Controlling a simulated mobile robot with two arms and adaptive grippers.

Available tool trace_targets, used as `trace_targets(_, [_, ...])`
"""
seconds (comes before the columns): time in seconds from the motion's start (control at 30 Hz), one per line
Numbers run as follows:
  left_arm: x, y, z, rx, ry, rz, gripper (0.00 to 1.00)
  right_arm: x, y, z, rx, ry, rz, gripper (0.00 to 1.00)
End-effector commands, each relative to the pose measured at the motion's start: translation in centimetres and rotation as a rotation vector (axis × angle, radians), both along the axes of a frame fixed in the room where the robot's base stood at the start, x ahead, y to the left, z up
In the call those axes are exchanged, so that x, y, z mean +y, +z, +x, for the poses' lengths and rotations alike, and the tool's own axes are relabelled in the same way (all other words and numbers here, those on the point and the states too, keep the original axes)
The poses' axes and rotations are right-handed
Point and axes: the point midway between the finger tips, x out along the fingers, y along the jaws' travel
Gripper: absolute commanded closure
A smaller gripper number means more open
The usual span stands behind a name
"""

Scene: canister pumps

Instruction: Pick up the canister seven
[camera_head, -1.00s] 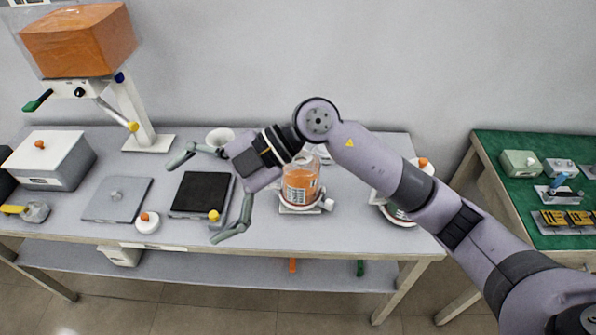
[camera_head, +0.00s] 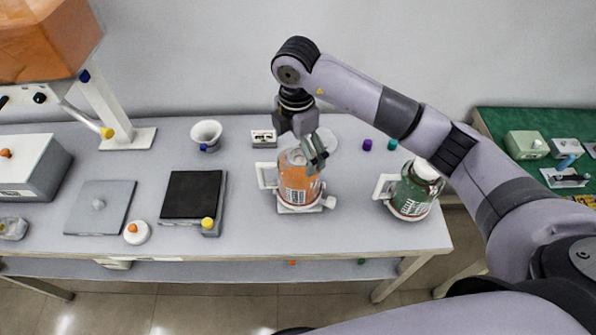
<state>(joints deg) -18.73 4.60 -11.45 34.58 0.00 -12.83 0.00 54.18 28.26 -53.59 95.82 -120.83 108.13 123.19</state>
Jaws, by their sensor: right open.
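An orange canister (camera_head: 297,190) with a white handle on its left and a printed label stands upright on a small white base in the middle of the table. A green canister (camera_head: 411,192) with a white lid and white handle stands at the right end, on a round base. I cannot read a number on either. My right gripper (camera_head: 314,158) is open, pointing down at the top of the orange canister. One finger hangs in front of its upper right part; the other finger is mostly hidden, and contact cannot be told. My left gripper is not in view.
A black-topped plate (camera_head: 193,194), a grey scale (camera_head: 99,206) and a white funnel cup (camera_head: 206,135) stand left of the orange canister. A small white box (camera_head: 264,138) and a purple cap (camera_head: 367,145) lie behind. The table's front centre is clear.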

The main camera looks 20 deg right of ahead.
Motion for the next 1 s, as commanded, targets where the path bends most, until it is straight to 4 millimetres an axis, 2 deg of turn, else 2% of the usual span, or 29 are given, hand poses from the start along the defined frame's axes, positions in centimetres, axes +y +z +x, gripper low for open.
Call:
trace_targets(0.13, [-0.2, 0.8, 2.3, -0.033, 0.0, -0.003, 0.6, 0.0, -2.1, -0.1, 0.003, 0.0, 0.001, 0.0])
trace_targets(0.2, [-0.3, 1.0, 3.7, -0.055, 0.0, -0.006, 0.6, 0.0, -2.7, 0.0, 0.002, 0.001, 0.002, 0.0])
trace_targets(0.3, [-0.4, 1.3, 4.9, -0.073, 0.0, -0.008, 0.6, 0.0, -3.2, 0.0, 0.0, 0.0, 0.001, 0.0])
trace_targets(0.53, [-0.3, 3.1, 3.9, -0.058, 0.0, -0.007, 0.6, -0.7, -6.1, 0.1, 0.004, -0.001, 0.001, 0.0])
trace_targets(0.7, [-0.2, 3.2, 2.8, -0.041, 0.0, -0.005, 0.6, -0.6, -8.0, 0.2, 0.001, 0.001, 0.003, 0.0])
trace_targets(0.93, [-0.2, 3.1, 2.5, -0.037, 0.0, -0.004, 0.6, -0.6, -8.3, 0.2, -0.001, 0.001, 0.001, 0.0])
trace_targets(1.0, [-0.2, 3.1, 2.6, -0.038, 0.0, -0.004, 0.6, -0.6, -8.3, 0.2, 0.0, 0.001, 0.002, 0.03])
